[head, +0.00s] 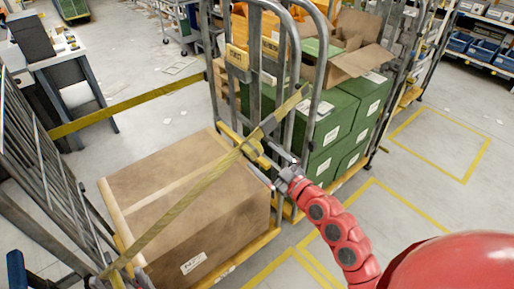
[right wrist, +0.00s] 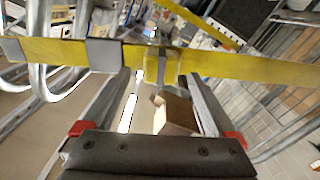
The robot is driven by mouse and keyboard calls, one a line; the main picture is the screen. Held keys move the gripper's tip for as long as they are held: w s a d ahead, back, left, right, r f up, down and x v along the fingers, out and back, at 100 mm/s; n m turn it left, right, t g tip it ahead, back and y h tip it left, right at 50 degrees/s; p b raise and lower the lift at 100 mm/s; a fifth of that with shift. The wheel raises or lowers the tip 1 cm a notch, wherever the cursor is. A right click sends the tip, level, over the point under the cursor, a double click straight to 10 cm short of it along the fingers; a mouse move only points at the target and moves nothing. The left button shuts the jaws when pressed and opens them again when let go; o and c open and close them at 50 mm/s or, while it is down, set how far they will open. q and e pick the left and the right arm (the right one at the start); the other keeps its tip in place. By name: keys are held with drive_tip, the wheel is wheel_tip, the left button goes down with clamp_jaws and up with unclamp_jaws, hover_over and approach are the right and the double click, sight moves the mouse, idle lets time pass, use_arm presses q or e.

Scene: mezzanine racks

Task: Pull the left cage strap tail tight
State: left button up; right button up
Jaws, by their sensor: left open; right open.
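A yellow strap (head: 185,203) runs diagonally over a large brown carton (head: 222,198) in the left cage, up to a buckle (head: 252,147) at the cage frame. Its tail (head: 283,112) rises past the buckle to a grey end near the upright bars. My right gripper (head: 287,172) is just below and right of the buckle. In the right wrist view the jaws (right wrist: 158,80) are apart and empty. The yellow strap (right wrist: 250,70) crosses at the fingertips, with the buckle (right wrist: 165,66) between them; contact is unclear.
A second cage with stacked green boxes (head: 339,116) and an open carton (head: 357,57) stands behind. Metal cage bars (head: 320,60) rise close to my right gripper. A desk (head: 60,55) is at upper left. Floor with yellow lines (head: 430,150) is clear at right.

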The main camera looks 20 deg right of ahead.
sight(257, 153)
drive_tip(key=shift+p+x, duration=0.5)
drive_tip(key=shift+x, duration=1.35)
drive_tip(key=shift+s, duration=0.1)
drive_tip(key=shift+c, duration=0.3)
clamp_jaws()
